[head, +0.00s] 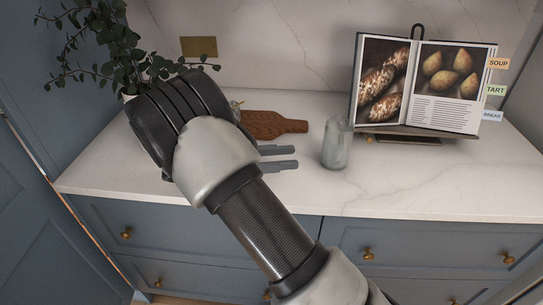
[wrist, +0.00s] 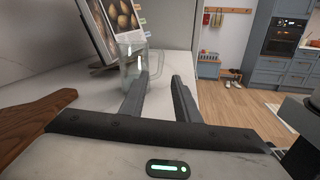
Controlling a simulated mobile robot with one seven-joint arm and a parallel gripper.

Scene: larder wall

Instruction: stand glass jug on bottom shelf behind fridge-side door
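The clear glass jug (head: 338,145) stands upright on the white marble counter, just right of my gripper's fingertips in the head view. In the wrist view the jug (wrist: 130,62) is beyond the left finger, which overlaps its lower right part. My gripper (head: 297,157) is low over the counter, with its two fingers apart and nothing between them; the gap also shows in the wrist view (wrist: 160,78). The fingers point toward the jug and a gap is left before it. I cannot tell which door is the fridge-side door, and no bottom shelf shows.
An open cookbook (head: 420,85) on a stand is behind and right of the jug. A wooden board (head: 275,124) lies behind my gripper, and a leafy plant (head: 105,35) is at the back left. Blue drawers (head: 420,250) are below. The counter's front right is clear.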

